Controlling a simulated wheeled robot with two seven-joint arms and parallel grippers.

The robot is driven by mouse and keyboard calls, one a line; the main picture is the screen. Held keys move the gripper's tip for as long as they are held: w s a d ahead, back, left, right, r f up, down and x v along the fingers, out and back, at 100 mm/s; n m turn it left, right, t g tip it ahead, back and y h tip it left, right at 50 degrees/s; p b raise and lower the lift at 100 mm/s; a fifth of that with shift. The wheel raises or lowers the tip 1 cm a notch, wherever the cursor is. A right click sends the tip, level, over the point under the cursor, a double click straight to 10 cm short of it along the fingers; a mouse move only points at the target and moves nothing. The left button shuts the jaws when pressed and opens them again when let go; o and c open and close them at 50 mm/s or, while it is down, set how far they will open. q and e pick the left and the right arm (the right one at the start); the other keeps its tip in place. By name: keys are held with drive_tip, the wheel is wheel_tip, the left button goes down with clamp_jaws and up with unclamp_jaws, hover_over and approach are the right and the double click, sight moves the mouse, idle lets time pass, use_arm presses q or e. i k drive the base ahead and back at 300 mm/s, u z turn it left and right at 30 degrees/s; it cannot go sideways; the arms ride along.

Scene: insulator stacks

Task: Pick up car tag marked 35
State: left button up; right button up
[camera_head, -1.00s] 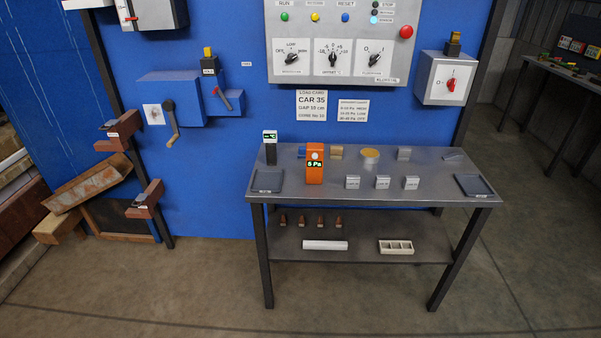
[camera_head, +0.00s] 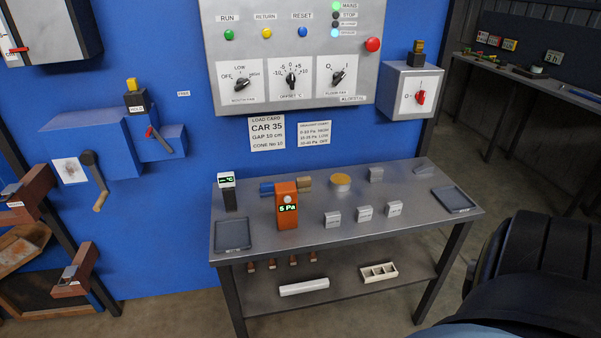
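Three small grey tag blocks stand in a row on the metal table (camera_head: 290,236): a left one (camera_head: 332,217), a middle one (camera_head: 364,213) and a right one (camera_head: 395,208). Each has a pale label, but the numbers are too small to read, so I cannot tell which is marked 35. A load card (camera_head: 267,131) on the blue wall reads CAR 35, GAP 10 cm, CONE No 10. Neither gripper is in view. A dark part of my own arm fills the lower right corner, to the right of the table.
An orange meter (camera_head: 287,206) reading 5 Pa and a small thermometer (camera_head: 228,191) stand left of the tags. Flat trays lie at the table's left (camera_head: 233,234) and right (camera_head: 453,199) ends. The lower shelf holds a white bar (camera_head: 304,287) and a divided box (camera_head: 378,272).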

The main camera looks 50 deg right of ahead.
sight(332, 220)
drive_tip(key=z, duration=0.5)
drive_tip(key=i, duration=0.9)
drive_tip(key=z, duration=0.8)
